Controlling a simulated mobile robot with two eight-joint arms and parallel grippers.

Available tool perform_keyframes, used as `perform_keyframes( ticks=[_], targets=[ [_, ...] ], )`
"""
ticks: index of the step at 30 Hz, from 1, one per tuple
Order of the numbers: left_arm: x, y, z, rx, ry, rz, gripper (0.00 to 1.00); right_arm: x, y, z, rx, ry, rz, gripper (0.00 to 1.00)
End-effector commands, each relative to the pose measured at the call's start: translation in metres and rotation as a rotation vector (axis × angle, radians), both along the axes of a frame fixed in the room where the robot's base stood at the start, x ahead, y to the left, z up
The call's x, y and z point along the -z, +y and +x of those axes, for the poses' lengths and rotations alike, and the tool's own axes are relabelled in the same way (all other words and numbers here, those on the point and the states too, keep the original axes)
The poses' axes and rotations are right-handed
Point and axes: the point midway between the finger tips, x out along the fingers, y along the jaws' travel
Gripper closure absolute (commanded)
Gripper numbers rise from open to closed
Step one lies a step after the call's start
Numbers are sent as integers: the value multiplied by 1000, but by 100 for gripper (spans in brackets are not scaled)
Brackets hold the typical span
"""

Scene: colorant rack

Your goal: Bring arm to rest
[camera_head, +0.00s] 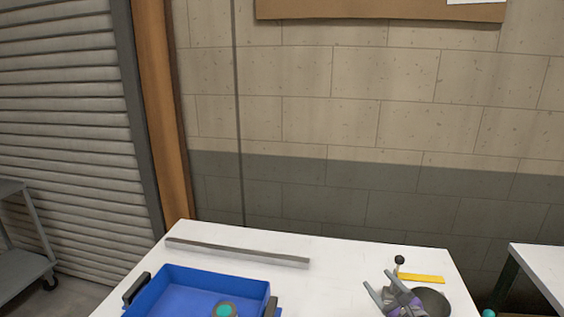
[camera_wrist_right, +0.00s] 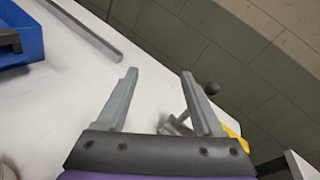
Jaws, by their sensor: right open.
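My right gripper (camera_head: 378,292) is low at the right of the head view, over the right part of the white table (camera_head: 330,275). In the right wrist view its two grey fingers (camera_wrist_right: 158,88) are spread apart with nothing between them but table top. My left gripper is not in the head view.
A blue tray (camera_head: 168,289) with dark handles holds a teal-topped item (camera_head: 224,310). A grey bar (camera_head: 238,250) lies behind it. Near my right gripper are a black ball on a stem (camera_head: 399,259), a yellow strip (camera_head: 421,278) and a dark round thing (camera_head: 434,301). The middle is clear.

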Motion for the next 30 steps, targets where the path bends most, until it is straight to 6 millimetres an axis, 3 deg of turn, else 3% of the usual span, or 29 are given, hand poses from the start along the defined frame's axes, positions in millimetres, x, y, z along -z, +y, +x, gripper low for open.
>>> perform_keyframes(
  ticks=[1, 3, 6, 10, 15, 19, 22, 30],
  targets=[
    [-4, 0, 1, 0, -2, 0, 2, -6, 34, -19, -95, 22, -176, 31],
    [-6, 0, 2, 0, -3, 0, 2, -4, 70, -46, -234, 47, -436, 31],
    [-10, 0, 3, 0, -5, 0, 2, 6, 110, -92, -443, 68, -798, 31],
    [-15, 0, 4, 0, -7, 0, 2, 27, 139, -161, -740, 74, -1252, 31],
    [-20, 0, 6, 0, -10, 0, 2, 57, 139, -246, -1135, 59, -1774, 31],
    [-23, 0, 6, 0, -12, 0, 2, 71, 124, -288, -1371, 47, -2043, 31],
    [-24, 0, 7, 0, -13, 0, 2, 77, 115, -305, -1476, 43, -2153, 31],
    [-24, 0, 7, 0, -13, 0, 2, 77, 115, -305, -1476, 43, -2153, 31]
  ],
)
